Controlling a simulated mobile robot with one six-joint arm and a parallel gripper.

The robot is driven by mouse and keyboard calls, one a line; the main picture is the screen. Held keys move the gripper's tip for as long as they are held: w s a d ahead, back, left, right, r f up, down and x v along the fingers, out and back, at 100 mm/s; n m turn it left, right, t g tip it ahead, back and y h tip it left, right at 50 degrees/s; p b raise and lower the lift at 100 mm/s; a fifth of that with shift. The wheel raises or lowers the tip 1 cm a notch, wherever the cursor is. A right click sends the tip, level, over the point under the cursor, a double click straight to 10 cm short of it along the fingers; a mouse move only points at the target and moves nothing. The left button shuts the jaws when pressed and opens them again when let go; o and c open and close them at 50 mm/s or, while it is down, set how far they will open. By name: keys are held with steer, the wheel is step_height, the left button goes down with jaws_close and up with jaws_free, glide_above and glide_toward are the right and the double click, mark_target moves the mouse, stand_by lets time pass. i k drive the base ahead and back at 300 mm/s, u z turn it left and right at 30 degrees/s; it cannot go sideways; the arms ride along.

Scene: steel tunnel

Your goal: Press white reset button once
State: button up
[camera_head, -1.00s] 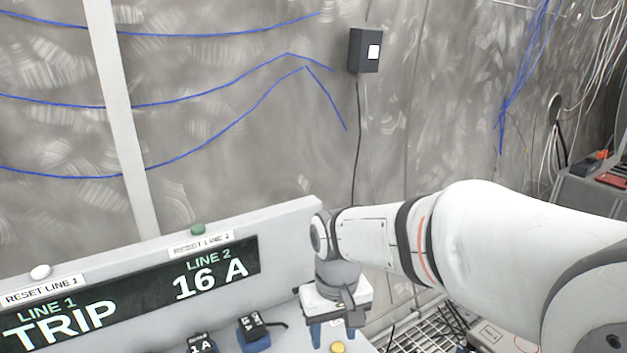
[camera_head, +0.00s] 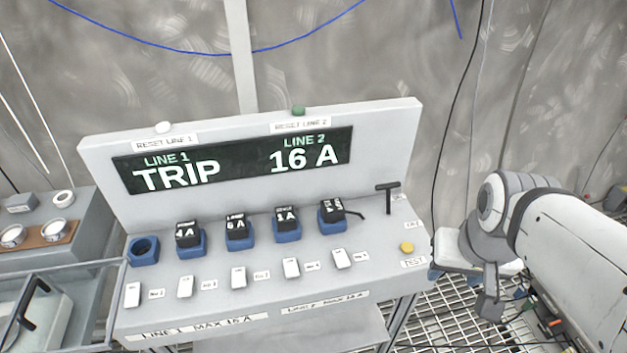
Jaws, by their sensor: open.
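The white reset button (camera_head: 163,128) sits on the top edge of the grey console (camera_head: 250,115), at its left, above a label reading RESET LINE 1. The display (camera_head: 235,160) below it reads LINE 1 TRIP and LINE 2 16 A. A green button (camera_head: 298,111) sits further right on the same edge, above RESET LINE 2. My gripper (camera_head: 470,278) is at the right, beyond the console's right end, well apart from the white button. It is open and I see nothing in it. Its fingers point down and are partly hidden.
Blue sockets (camera_head: 287,231) with black plugs stand on the console, with one empty socket (camera_head: 143,250) at left. White switches (camera_head: 238,277), a yellow TEST button (camera_head: 407,248) and a black T-handle (camera_head: 387,190) are also there. A grey bench with drawer (camera_head: 50,290) adjoins at left.

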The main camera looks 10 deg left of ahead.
mark_target(163, 127)
steer(key=u, duration=1.1)
